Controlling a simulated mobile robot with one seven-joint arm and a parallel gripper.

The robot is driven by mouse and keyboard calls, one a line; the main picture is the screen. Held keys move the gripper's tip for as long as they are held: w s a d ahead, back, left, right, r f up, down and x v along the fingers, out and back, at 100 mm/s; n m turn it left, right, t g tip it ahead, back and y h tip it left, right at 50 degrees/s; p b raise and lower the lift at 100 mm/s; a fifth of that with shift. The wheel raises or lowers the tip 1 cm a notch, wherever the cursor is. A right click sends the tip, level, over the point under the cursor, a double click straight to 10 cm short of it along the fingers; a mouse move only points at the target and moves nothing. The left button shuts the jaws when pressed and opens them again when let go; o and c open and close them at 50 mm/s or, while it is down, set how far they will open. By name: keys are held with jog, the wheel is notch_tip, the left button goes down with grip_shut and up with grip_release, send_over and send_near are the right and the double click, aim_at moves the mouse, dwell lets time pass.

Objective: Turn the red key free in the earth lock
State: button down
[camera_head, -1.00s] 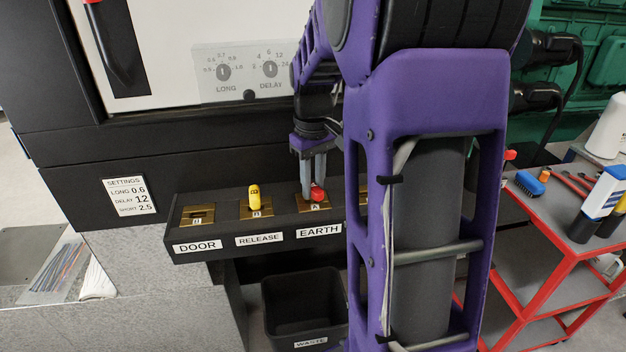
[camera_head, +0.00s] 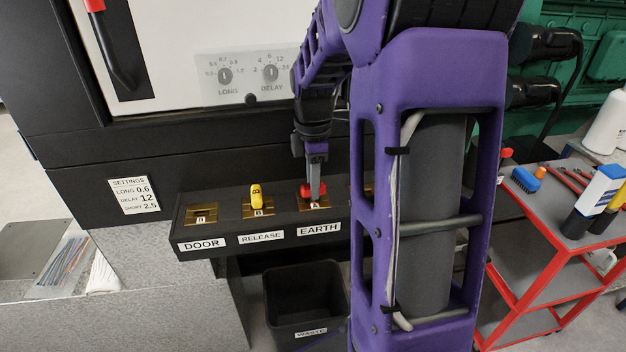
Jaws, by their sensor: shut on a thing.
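The red key (camera_head: 306,190) stands in the brass earth lock (camera_head: 328,206), above the EARTH label (camera_head: 319,229). Its head now lies crosswise, side to side in the picture. My gripper (camera_head: 315,193) points down from above and is shut on the red key's head. One finger shows in front of the head; the other is hidden. A yellow key (camera_head: 256,193) stands in the RELEASE lock to the left. The DOOR lock (camera_head: 201,214) at the far left holds no key.
My purple arm hides the lock shelf right of EARTH. A black waste bin (camera_head: 305,300) stands below the shelf (camera_head: 222,243). A red trolley (camera_head: 567,235) with tools and bottles is at the right. A cabinet panel with LONG and DELAY dials (camera_head: 248,76) rises behind.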

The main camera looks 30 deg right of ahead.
jog(key=c, duration=0.6)
grip_release()
jog(key=shift+r, duration=0.1)
jog(key=shift+r, duration=3.65)
